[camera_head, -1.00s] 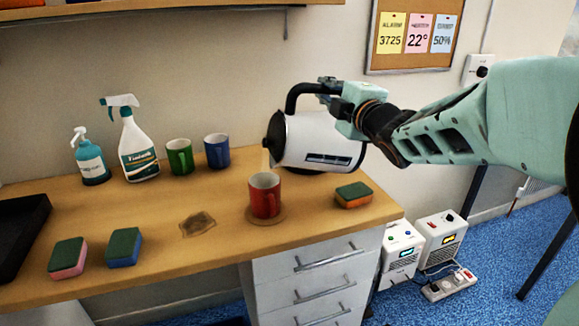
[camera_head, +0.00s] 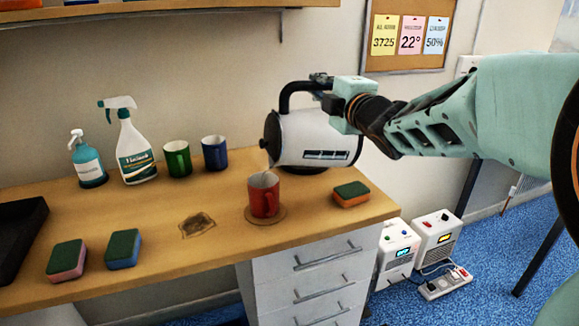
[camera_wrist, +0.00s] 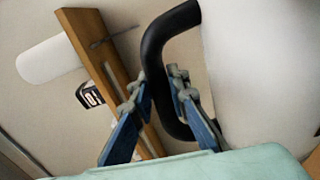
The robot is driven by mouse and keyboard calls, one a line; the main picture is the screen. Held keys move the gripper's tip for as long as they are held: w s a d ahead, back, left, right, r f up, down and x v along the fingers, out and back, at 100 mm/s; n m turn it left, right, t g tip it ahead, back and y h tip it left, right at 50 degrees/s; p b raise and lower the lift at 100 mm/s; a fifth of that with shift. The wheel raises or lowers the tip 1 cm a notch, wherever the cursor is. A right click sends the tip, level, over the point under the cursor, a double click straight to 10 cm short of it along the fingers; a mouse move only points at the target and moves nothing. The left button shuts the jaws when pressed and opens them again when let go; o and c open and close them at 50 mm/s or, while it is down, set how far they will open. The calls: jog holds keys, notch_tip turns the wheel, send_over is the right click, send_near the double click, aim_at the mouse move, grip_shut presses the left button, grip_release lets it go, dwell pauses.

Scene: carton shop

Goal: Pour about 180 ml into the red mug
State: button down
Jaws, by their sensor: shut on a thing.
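The red mug (camera_head: 264,197) stands upright on a round brown coaster (camera_head: 280,214) near the desk's front right. My gripper (camera_head: 320,84) is shut on the black handle of a white kettle (camera_head: 305,140). The kettle is held tilted, its spout end down to the left, just above and behind the mug. A thin, faint stream seems to run from the spout to the mug. The level inside the mug is not clear. In the wrist view, the gripper's fingers (camera_wrist: 160,95) are around the black handle (camera_wrist: 160,50), beside the white kettle body (camera_wrist: 265,75).
A green mug (camera_head: 177,159), a blue mug (camera_head: 215,153), a spray bottle (camera_head: 134,155) and a teal pump bottle (camera_head: 89,166) stand at the back. Sponges lie at right (camera_head: 351,194) and front left (camera_head: 123,250). A brown stain (camera_head: 197,224) marks the desk. A black tray (camera_head: 20,235) is at left.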

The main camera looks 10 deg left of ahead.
jog(key=shift+s+a+r+n+b, duration=0.25)
jog(key=shift+s+a+r+n, duration=0.15)
jog(key=shift+a+r, duration=0.15)
jog(key=shift+s+a+r+n+b, duration=0.25)
jog(key=shift+a+r+n, duration=0.15)
jog(key=shift+a, duration=0.1)
dwell(3.3)
